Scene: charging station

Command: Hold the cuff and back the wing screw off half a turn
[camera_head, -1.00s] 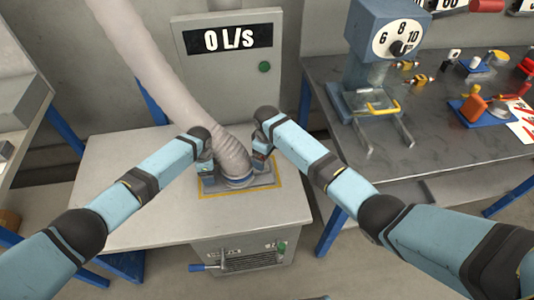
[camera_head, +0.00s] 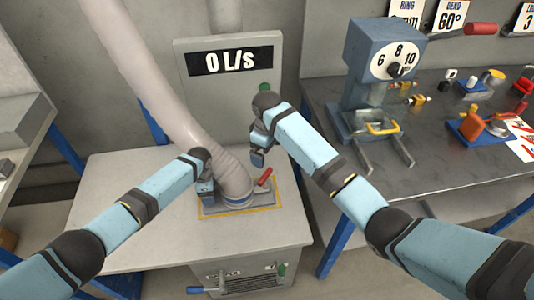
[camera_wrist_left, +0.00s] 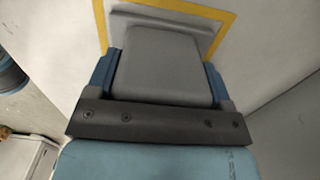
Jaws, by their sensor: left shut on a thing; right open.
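In the left wrist view, a grey block (camera_wrist_left: 162,65) fills the space between the blue fingers. A red handle (camera_head: 264,177) sticks up at the cuff's right; I cannot tell whether it is the wing screw. My right gripper (camera_head: 258,158) is open and empty, just above and left of the handle, apart from it.
The pale hose (camera_head: 150,90) rises to the upper left. A panel (camera_head: 228,90) reading 0 L/s stands behind the bench (camera_head: 130,215). A dark workbench (camera_head: 450,140) with a blue dial machine (camera_head: 375,75) is at right.

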